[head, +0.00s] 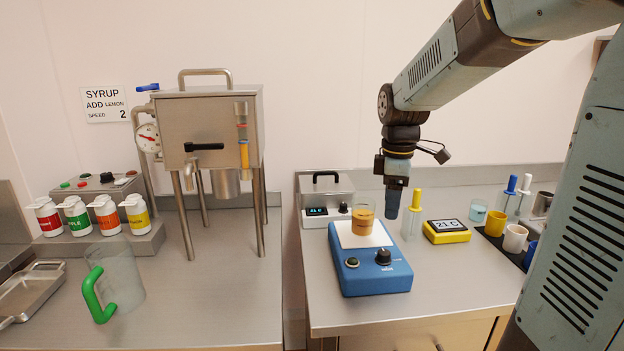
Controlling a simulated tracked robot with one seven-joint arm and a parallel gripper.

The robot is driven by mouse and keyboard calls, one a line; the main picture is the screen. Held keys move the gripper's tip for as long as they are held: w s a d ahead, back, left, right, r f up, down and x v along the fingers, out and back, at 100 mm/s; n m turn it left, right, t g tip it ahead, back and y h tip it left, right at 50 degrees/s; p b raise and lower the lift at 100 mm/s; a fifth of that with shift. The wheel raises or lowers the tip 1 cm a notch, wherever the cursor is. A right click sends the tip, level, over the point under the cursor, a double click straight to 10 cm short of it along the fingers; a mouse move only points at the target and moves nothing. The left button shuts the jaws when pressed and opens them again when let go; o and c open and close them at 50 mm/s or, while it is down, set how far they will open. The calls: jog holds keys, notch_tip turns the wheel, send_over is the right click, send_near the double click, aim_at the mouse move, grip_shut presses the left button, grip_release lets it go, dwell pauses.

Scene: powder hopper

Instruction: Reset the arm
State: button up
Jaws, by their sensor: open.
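My arm reaches in from the upper right, and my gripper (392,208) hangs pointing down above the right counter. It is open, and I see nothing held in it. It is just right of and behind a beaker of orange liquid (363,224), apart from it as far as I can tell. The beaker stands upright on the white top of a blue stirrer plate (374,277). A clear cylinder with a yellow-handled tool (413,217) stands close to the right of the gripper.
A yellow meter (447,231) and several cups, with a yellow cup (495,223), stand to the right. A steel box with a display (326,200) is behind. On the left counter are a steel hopper (210,128), several bottles and a green-handled jug (118,280). A gap separates the counters.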

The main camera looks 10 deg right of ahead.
jog(key=s+r+m+t, duration=0.2)
jog(key=s+m, duration=0.5)
jog(key=s, duration=0.2)
jog(key=s+r+m+t, duration=0.2)
jog(key=s+m+t, duration=0.1)
jog(key=s+m, duration=0.4)
jog(key=shift+s, duration=1.15)
